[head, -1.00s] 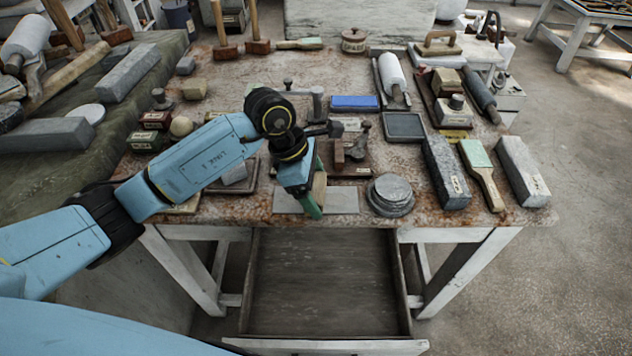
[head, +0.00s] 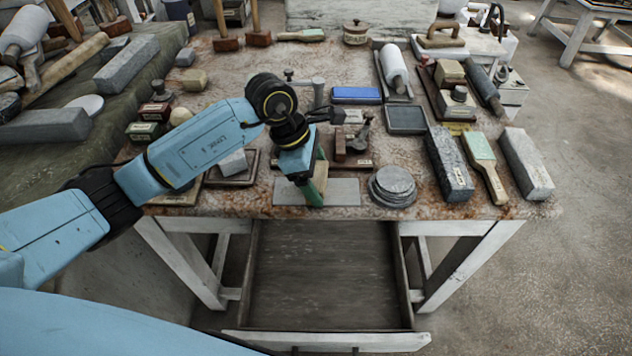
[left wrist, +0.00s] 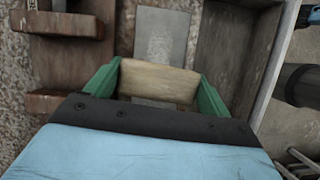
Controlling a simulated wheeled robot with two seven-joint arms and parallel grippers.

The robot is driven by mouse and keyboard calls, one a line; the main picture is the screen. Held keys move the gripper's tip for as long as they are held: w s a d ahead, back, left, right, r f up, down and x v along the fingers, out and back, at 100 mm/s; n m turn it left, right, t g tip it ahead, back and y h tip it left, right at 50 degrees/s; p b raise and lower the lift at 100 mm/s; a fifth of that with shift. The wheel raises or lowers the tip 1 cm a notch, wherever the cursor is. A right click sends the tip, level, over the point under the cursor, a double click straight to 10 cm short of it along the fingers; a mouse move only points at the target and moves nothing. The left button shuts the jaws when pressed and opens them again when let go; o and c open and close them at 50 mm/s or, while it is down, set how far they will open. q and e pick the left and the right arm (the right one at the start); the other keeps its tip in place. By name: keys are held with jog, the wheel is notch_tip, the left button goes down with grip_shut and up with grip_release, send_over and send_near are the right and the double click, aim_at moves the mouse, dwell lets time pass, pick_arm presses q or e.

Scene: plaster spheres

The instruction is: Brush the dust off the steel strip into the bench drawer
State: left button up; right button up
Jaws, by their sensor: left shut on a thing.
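The steel strip (head: 342,192) lies flat as a grey plate at the front edge of the bench top, above the open bench drawer (head: 325,275). My left gripper (head: 313,194) has green fingers and is over the left-middle part of the strip. It is shut on a pale wooden brush (left wrist: 158,80), which spans between the fingers in the left wrist view. The brush's bristles are mostly hidden, so I cannot tell whether they touch the strip. The strip also shows in the left wrist view (left wrist: 161,38), with a paler, speckled patch on it. My right gripper is out of view.
A stack of grey discs (head: 392,187) stands just right of the strip. A dark tray with a pale block (head: 234,163) lies to the left. A small wooden stand (head: 352,155) is behind the strip. The drawer looks empty.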

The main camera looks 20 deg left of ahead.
pick_arm(q)
jog(key=shift+w+a+b, duration=0.15)
jog(key=shift+w+b, duration=0.6)
jog(key=shift+w, duration=0.3)
jog(key=shift+s+r, duration=0.1)
jog(key=shift+s, duration=0.1)
jog(key=shift+s+p, duration=0.45)
jog(key=shift+p, duration=0.05)
jog(key=shift+s+d+p, duration=0.2)
jog(key=shift+s, duration=0.55)
jog(key=shift+s+d+p, duration=0.15)
jog(key=shift+s, duration=0.6)
jog(key=shift+w+a+b, duration=0.2)
jog(key=shift+w+b, duration=0.5)
jog(key=shift+w, duration=0.35)
jog(key=shift+w+a+b, duration=0.15)
jog(key=shift+w+b, duration=0.55)
jog(key=shift+w, duration=0.3)
jog(key=shift+w+a, duration=0.1)
